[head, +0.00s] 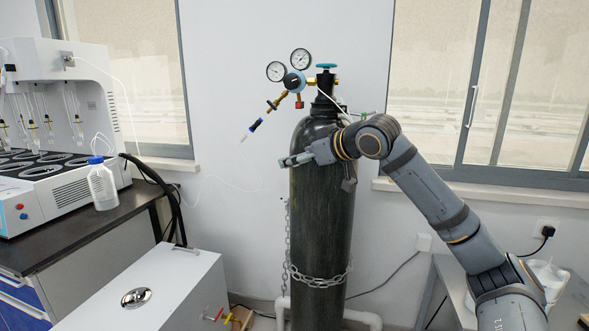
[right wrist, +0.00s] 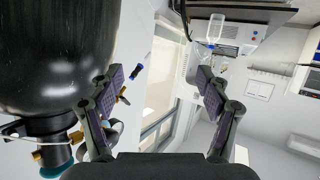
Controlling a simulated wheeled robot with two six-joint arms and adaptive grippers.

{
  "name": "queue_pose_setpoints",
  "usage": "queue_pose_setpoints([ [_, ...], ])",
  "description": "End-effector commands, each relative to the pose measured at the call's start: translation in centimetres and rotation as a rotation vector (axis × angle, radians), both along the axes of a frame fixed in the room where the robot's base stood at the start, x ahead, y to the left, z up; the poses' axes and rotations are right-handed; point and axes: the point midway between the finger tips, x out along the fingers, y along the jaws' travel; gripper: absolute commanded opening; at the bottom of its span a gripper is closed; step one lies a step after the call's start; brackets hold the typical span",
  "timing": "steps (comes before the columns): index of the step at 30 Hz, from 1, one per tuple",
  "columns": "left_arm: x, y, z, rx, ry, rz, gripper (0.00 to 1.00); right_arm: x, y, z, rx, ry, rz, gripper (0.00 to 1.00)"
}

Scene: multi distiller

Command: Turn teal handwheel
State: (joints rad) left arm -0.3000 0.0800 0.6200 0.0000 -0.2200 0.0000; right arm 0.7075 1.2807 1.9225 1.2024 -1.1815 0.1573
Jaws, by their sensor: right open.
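The teal handwheel (head: 327,66) sits on top of the valve of a tall dark gas cylinder (head: 321,215), beside a regulator with two round gauges (head: 288,68). In the right wrist view, part of the teal handwheel (right wrist: 57,171) shows at the lower left edge, by the dark cylinder (right wrist: 50,60). My right gripper (head: 284,160) is in front of the cylinder's upper part, below the handwheel and apart from it. Its fingers (right wrist: 160,78) are spread with nothing between them in the right wrist view. My left gripper is not in view.
A chain (head: 320,281) loops around the cylinder. A white box (head: 150,290) stands at the lower left. A bench with a white distiller (head: 85,70) and a blue-capped bottle (head: 102,187) is at left. Thin tubing hangs left of the cylinder. A side table is at right.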

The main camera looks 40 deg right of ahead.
Motion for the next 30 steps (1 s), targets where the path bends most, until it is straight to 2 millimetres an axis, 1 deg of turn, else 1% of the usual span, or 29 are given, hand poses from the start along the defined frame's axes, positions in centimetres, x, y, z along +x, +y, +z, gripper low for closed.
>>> queue_pose_setpoints([
  [1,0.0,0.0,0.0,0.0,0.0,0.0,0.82,0.2,0.3,-0.8,-0.004,0.011,0.004,0.77],
  [3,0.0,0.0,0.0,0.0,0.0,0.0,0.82,0.4,0.6,-1.6,-0.009,0.023,0.007,0.77],
  [7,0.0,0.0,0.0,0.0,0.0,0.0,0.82,0.6,0.9,-2.5,-0.015,0.035,0.01,0.77],
  [25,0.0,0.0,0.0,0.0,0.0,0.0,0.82,0.7,0.9,-2.8,-0.016,0.039,0.011,0.77],
  [26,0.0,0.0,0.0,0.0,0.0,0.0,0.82,0.8,1.1,-3.2,-0.017,0.043,0.012,0.77],
  [28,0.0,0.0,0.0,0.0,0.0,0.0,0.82,1.1,1.7,-5.0,-0.024,0.069,0.02,0.77],
  [29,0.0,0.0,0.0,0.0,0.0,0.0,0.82,1.3,2.2,-6.4,-0.029,0.087,0.027,0.77],
  [30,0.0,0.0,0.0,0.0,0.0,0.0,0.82,1.6,3.1,-8.8,-0.037,0.117,0.036,0.77],
])
